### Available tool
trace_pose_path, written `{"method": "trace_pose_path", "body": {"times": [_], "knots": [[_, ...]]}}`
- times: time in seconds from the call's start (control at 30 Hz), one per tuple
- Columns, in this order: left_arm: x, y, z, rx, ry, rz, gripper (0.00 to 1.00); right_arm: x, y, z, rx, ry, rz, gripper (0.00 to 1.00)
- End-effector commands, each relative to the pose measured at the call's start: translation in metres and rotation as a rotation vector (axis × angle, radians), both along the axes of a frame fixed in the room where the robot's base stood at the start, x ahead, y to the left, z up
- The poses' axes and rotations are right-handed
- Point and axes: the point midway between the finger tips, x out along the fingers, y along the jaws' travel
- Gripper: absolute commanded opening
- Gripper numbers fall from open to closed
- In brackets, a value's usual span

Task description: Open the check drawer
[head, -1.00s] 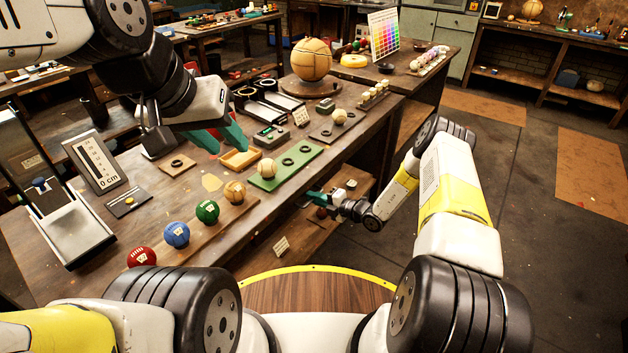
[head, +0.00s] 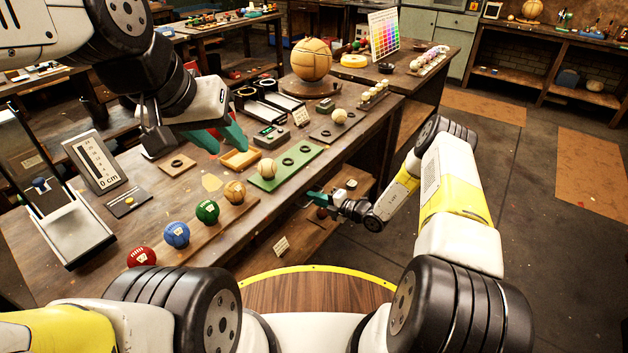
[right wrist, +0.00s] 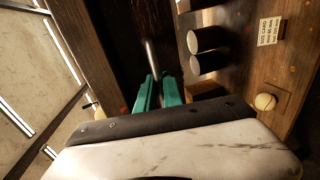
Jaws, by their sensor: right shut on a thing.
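My right gripper (head: 318,198) is low beside the front of the workbench (head: 150,240). In the right wrist view its green fingers (right wrist: 158,92) are shut on a thin metal bar handle (right wrist: 152,58). The handle lies against a dark wooden face (right wrist: 115,45), which I take to be the drawer's front. The drawer's inside does not show, and I cannot tell how far it is out. My left gripper (head: 219,137) hangs above the workbench top with its green fingers apart and nothing between them.
A board (head: 215,220) with several balls lies near the bench's front edge. A green mat (head: 285,168) with a pale ball is behind it. The right wrist view shows a lower shelf with pale-topped cylinders (right wrist: 206,39), a label card (right wrist: 271,31) and a small ball (right wrist: 265,102).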

Motion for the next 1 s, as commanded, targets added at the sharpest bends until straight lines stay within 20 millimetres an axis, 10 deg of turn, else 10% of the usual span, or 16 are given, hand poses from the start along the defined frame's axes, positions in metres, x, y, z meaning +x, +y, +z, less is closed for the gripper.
{"method": "trace_pose_path", "body": {"times": [1.0], "knots": [[0.000, 0.000, 0.000, 0.000, 0.000, 0.000, 0.36, -0.141, -0.195, -0.001, -0.002, 0.002, -0.004, 0.00]]}}
